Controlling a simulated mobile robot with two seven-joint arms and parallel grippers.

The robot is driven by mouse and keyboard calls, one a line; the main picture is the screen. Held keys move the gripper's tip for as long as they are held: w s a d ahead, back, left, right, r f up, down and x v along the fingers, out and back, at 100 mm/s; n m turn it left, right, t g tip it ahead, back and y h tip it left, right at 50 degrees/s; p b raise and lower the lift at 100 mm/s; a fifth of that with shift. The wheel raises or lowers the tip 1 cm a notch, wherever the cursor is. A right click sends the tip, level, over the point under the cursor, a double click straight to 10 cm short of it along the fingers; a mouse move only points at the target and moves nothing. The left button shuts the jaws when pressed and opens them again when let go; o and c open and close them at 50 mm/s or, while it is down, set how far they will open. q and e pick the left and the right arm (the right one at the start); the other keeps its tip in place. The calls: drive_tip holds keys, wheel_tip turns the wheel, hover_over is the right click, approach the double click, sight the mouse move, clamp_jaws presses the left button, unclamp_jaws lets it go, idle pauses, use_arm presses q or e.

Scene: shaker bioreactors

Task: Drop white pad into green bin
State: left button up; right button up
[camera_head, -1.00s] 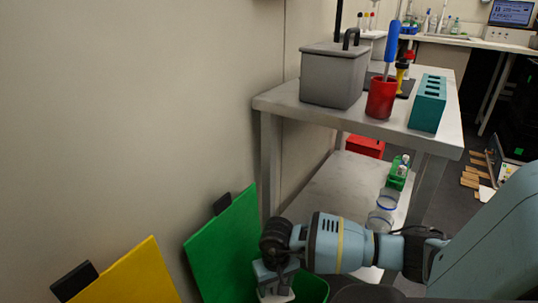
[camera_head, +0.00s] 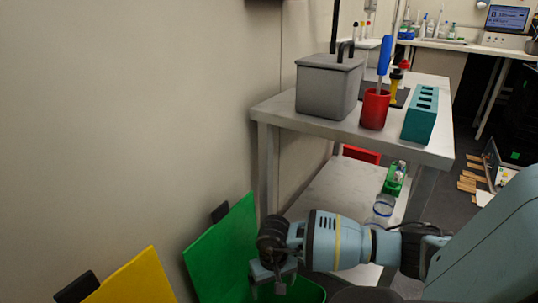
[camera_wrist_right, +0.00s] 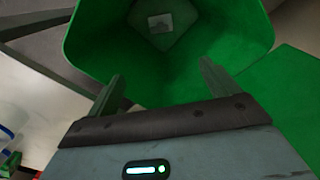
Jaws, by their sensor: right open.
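The white pad (camera_wrist_right: 160,22) lies at the bottom of the green bin (camera_wrist_right: 95,40) in the right wrist view, apart from my fingers. It is hidden in the head view. The green bin stands by the wall in the head view, with its green lid (camera_head: 224,246) raised and part of its rim (camera_head: 312,288) showing behind my arm. My right gripper (camera_head: 271,283) is above the bin's mouth, pointing down. In the right wrist view my right gripper (camera_wrist_right: 162,75) is open and empty, with its two fingers wide apart. My left gripper is not in view.
A yellow lid (camera_head: 130,278) is left of the green one. A metal table (camera_head: 290,108) behind carries a grey box (camera_head: 328,88), a red cup (camera_head: 374,108) and a teal rack (camera_head: 420,115). Its lower shelf (camera_head: 335,190) holds jars and a green rack (camera_head: 393,180).

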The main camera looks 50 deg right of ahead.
wheel_tip(320, 180, up, 5)
drive_tip(key=shift+f+p, duration=0.1)
drive_tip(key=shift+p, duration=0.9)
drive_tip(key=shift+a, duration=0.1)
